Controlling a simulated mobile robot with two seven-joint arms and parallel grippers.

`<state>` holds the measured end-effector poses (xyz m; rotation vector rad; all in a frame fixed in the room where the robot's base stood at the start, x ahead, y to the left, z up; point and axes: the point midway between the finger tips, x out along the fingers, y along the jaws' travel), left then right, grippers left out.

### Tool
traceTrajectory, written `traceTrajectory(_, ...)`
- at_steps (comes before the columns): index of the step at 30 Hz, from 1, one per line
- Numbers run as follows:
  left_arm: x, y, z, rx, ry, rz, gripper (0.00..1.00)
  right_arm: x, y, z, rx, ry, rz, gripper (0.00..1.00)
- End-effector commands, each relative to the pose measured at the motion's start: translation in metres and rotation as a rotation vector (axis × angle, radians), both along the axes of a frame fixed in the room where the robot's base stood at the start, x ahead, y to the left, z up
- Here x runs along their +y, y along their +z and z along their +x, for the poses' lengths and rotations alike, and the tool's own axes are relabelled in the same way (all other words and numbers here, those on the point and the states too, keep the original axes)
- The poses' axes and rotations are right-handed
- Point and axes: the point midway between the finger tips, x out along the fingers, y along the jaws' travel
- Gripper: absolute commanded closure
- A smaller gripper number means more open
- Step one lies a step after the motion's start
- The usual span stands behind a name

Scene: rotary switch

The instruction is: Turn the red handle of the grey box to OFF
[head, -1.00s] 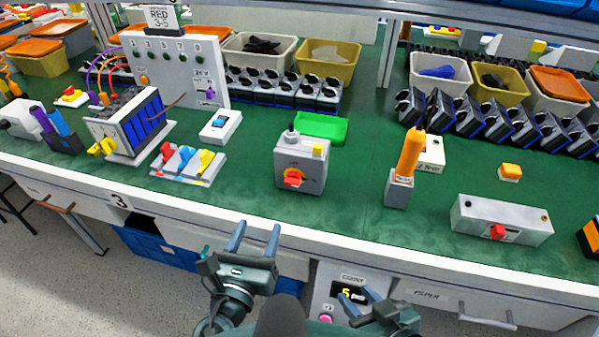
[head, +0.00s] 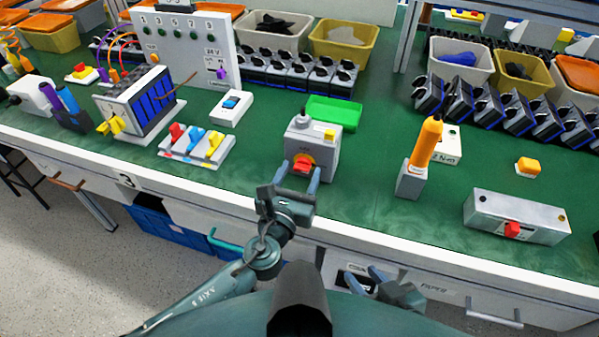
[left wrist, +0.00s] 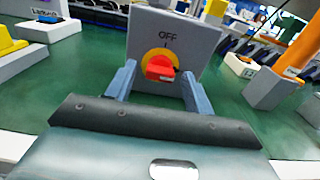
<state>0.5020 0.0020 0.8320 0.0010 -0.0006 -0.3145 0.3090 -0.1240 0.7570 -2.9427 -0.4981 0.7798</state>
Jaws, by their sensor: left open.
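The grey box (head: 325,155) stands on the green bench top near its front edge. Its red handle (head: 302,163) sits on a yellow disc on the front face. In the left wrist view the red handle (left wrist: 160,67) lies roughly sideways, below the word OFF (left wrist: 167,37) on the grey box (left wrist: 200,50). My left gripper (head: 297,176) is open in front of that face. In the left wrist view its fingers (left wrist: 159,82) stand left and right of the handle, apart from it. My right gripper (head: 366,277) is open and empty, low in front of the bench.
A green tray (head: 333,112) lies behind the box. A row of coloured switches (head: 197,143) is to its left, an orange-handled device (head: 420,160) to its right. A long grey box with a red knob (head: 515,216) lies further right.

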Motion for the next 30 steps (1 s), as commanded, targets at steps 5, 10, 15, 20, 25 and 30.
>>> traceTrajectory(5,-0.0017,-0.0001,0.0053,0.001,0.0,-0.001,0.47,-0.0006,-0.0003,0.0003,0.0,-0.001,0.0,0.64)
traceTrajectory(10,-0.0017,-0.0001,0.0052,0.001,0.0,-0.001,0.47,-0.001,-0.0001,0.0007,-0.001,-0.001,-0.002,0.64)
traceTrajectory(15,-0.0015,-0.0002,0.0051,0.001,0.0,-0.001,0.6,-0.0013,0.0001,0.0011,-0.002,-0.002,-0.001,0.64)
traceTrajectory(20,-0.0015,-0.0002,0.005,0.001,0.0,-0.001,0.73,-0.0013,0.0002,0.0013,-0.002,-0.002,-0.001,0.64)
traceTrajectory(25,-0.0015,-0.0003,0.0049,0.001,0.0,-0.001,0.87,-0.0014,0.0003,0.0014,-0.002,-0.002,-0.001,0.64)
traceTrajectory(30,-0.0015,-0.0014,0.0048,0.009,0.001,-0.024,0.92,-0.0013,-0.0017,0.0014,-0.003,-0.002,-0.001,0.64)
